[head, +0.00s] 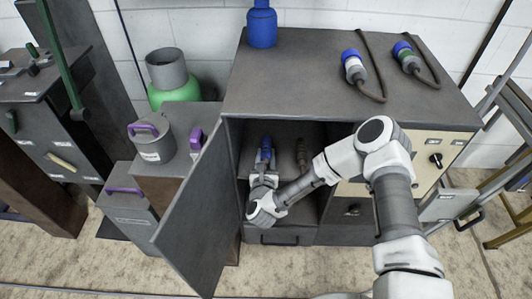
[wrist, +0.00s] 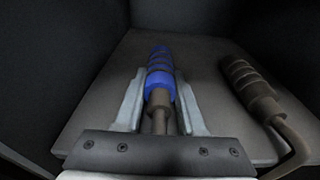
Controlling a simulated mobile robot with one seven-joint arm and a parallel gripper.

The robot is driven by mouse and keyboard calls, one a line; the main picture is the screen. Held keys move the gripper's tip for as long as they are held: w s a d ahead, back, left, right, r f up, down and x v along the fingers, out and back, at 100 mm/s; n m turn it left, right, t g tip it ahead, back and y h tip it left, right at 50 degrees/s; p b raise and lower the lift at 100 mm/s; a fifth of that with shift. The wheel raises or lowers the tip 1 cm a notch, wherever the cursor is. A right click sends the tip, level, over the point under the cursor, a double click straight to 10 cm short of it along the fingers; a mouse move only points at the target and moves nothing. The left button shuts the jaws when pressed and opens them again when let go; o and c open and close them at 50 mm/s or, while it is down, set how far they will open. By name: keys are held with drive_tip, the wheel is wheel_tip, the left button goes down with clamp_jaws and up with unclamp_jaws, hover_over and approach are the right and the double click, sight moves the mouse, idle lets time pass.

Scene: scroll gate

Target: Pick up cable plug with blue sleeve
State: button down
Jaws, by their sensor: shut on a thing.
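The cable plug with blue sleeve (wrist: 160,80) lies on the shelf inside the open cabinet, its blue ribbed end pointing to the back. It also shows in the head view (head: 266,148). My gripper (wrist: 158,105) reaches into the cabinet with one finger on each side of this plug, shut on it near the blue collar. The plug's grey-brown rear part runs back between the fingers toward the palm. In the head view my wrist hides part of the plug and most of the fingers.
A brown plug (wrist: 250,85) with a bent cable lies to the right on the same shelf (wrist: 95,115). The cabinet door (head: 197,215) stands open on the left of my forearm. Two other cabled plugs, one blue-and-white (head: 354,66) and one blue-and-green (head: 407,57), lie on the cabinet top.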

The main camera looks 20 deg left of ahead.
sight(267, 154)
drive_tip(key=shift+r, duration=0.55)
drive_tip(key=r, duration=0.1)
drive_tip(key=r+p, duration=0.2)
drive_tip(key=shift+s+d+r, duration=0.15)
drive_tip(key=shift+d+r, duration=0.1)
drive_tip(key=shift+r, duration=0.1)
drive_tip(key=s+d+r+p, duration=0.2)
drive_tip(key=s+d+r, duration=0.4)
drive_tip(key=d, duration=0.3)
drive_tip(key=shift+d+r+p, duration=0.15)
drive_tip(key=shift+d+p, duration=0.05)
drive_tip(key=shift+p, duration=0.1)
